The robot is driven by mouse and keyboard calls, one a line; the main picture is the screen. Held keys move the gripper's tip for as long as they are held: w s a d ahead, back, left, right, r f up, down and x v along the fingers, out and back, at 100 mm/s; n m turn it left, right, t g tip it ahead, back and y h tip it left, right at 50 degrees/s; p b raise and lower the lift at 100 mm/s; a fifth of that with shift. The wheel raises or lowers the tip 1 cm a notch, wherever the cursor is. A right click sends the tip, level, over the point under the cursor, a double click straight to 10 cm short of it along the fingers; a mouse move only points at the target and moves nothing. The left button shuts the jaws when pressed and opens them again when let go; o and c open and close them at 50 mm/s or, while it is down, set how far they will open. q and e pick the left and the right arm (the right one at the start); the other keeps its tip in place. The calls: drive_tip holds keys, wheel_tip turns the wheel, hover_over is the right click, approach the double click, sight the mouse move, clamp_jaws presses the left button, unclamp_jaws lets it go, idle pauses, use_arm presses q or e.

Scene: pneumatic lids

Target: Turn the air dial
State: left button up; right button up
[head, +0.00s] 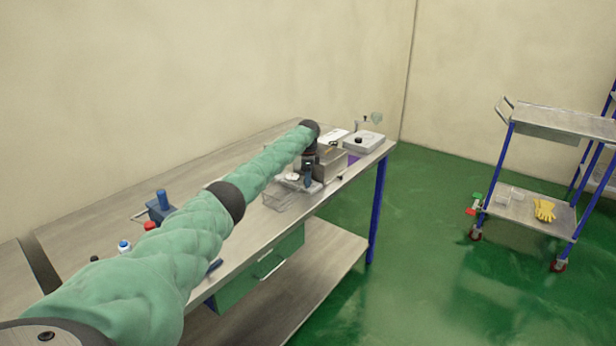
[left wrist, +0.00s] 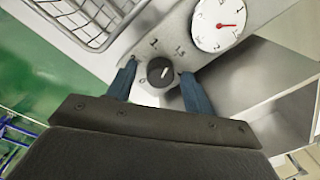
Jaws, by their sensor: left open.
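The air dial (left wrist: 160,73) is a round black knob with a white mark, set in a light panel with printed numbers around it, in the left wrist view. My left gripper (left wrist: 157,80) is open, with one blue finger on each side of the dial. I cannot tell whether the fingers touch it. In the head view my left gripper (head: 308,173) is small, at the end of my green-sleeved arm, over the panel on the bench. The dial itself is too small to make out there. My right gripper is not in view.
A white gauge with a red needle (left wrist: 219,24) sits just beside the dial. A wire basket (left wrist: 88,18) lies on its other side. The bench (head: 240,270) holds a metal box (head: 331,164) and a blue device (head: 160,207). A cart (head: 560,122) stands at right.

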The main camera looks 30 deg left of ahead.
use_arm(q)
drive_tip(key=shift+f, duration=0.15)
drive_tip(key=shift+c, duration=0.2)
drive_tip(key=c, duration=0.9)
drive_tip(key=shift+c, duration=0.2)
